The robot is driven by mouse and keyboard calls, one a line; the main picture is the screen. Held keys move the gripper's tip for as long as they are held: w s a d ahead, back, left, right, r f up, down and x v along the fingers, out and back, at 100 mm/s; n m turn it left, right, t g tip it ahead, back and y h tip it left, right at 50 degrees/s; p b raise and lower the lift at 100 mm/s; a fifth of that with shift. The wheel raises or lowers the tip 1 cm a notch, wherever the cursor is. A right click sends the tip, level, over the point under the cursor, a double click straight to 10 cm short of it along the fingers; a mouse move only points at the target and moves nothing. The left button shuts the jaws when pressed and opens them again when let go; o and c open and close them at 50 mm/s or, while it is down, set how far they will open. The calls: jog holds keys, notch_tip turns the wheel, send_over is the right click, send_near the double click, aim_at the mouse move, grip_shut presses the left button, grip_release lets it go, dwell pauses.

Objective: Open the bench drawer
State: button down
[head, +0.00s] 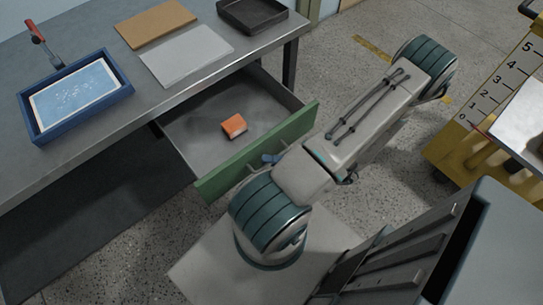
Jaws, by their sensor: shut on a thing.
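The bench drawer (190,150) is pulled well out from under the grey workbench (110,115), with its inside in plain view. Its green front (225,172) faces my arm. An orange block (234,125) lies on the drawer floor. My gripper (270,159) is at the middle of the green front, at the handle, and is shut on it. My own arm hides most of the gripper and part of the handle.
On the bench are a blue tray (124,92) with a light blue sheet, a red-handled tool (36,32), a brown board (155,22), a pale sheet (186,54) and a dark tray (252,27). A yellow numbered cart (452,152) stands at right. Speckled floor lies between.

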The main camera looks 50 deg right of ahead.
jog(key=c, duration=1.5)
grip_release()
jog(key=shift+d, duration=0.1)
jog(key=b+v, duration=0.1)
jog(key=v, duration=1.2)
jog(key=shift+s+d, duration=0.2)
jog(key=shift+s, duration=0.1)
jog(key=shift+s, duration=0.1)
